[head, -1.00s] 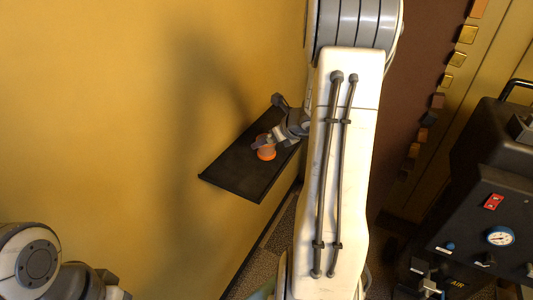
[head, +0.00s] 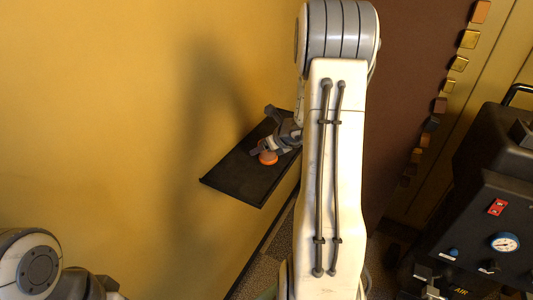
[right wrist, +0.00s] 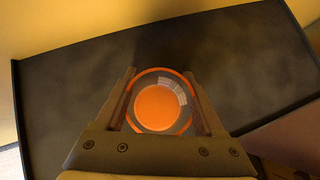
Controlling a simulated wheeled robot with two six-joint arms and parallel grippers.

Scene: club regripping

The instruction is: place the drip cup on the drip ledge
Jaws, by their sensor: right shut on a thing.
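The drip cup (right wrist: 160,106) is round with an orange rim and orange inside, seen from above between my right gripper's fingers in the right wrist view. In the head view the orange cup (head: 268,158) shows at the fingertips, over the middle of the drip ledge. My right gripper (head: 262,150) is shut on the cup; its fingers also show in the right wrist view (right wrist: 162,100). The drip ledge (head: 245,185) is a dark flat shelf on the yellow wall; it fills much of the right wrist view (right wrist: 80,75). I cannot tell whether the cup touches it. My left gripper is out of view.
The yellow wall (head: 100,120) runs behind the ledge, which has a thin raised edge (right wrist: 20,95). The ledge surface around the cup is clear. A black machine (head: 490,190) with a gauge and a red switch stands at the right.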

